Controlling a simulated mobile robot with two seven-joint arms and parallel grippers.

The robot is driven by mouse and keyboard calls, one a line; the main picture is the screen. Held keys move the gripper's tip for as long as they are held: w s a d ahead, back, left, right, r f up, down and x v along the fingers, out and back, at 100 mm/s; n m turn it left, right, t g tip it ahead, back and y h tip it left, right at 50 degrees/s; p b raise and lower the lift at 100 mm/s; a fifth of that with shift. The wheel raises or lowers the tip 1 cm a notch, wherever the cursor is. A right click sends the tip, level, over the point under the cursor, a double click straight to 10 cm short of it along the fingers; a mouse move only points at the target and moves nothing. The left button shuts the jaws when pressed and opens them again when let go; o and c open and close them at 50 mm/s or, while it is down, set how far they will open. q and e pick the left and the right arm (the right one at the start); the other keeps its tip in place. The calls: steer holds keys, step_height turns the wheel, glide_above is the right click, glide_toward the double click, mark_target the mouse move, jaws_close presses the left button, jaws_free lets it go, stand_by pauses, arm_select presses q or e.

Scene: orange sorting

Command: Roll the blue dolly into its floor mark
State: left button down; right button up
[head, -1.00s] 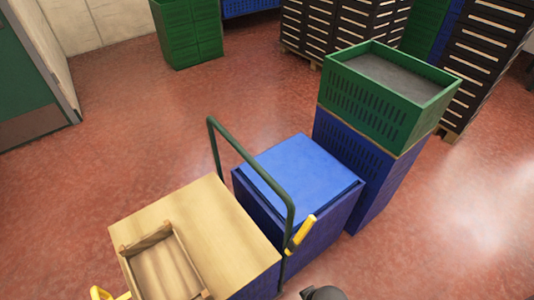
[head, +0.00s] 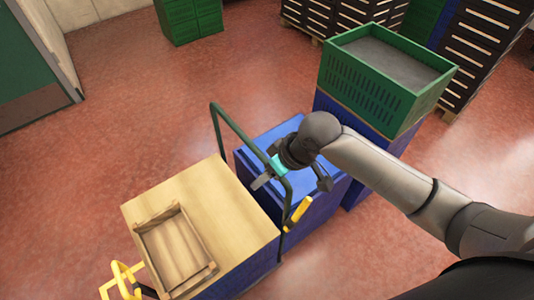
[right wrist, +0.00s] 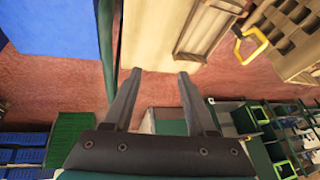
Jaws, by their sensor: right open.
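A blue-topped box (head: 262,150) stands on the red floor in the middle of the head view. A dark green tubular push handle (head: 222,122) rises between it and a blue-sided, wood-topped load (head: 215,190). I cannot tell for sure which is the blue dolly. My right gripper (head: 292,184) is open, its fingers around or over the handle's right bend; contact is unclear. In the right wrist view my right gripper (right wrist: 160,72) shows nothing clearly between its fingertips, and a dark green bar (right wrist: 108,45) lies left of them. My left gripper is not in view. No floor mark shows.
A wooden tray (head: 175,250) lies on the wood top. Yellow handles (head: 298,214) and (head: 122,280) stick out nearby. A green crate (head: 385,72) on blue crates stands close behind right. Dark stacks line the back. Floor at left is open.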

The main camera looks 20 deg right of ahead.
steer(key=m, duration=0.2)
glide_toward(265, 158)
steer(key=b+x, duration=0.2)
steer(key=x, duration=0.6)
steer(key=shift+a+f, duration=0.1)
steer(key=shift+f, duration=0.2)
jaws_close()
stand_by(0.4)
stand_by(1.0)
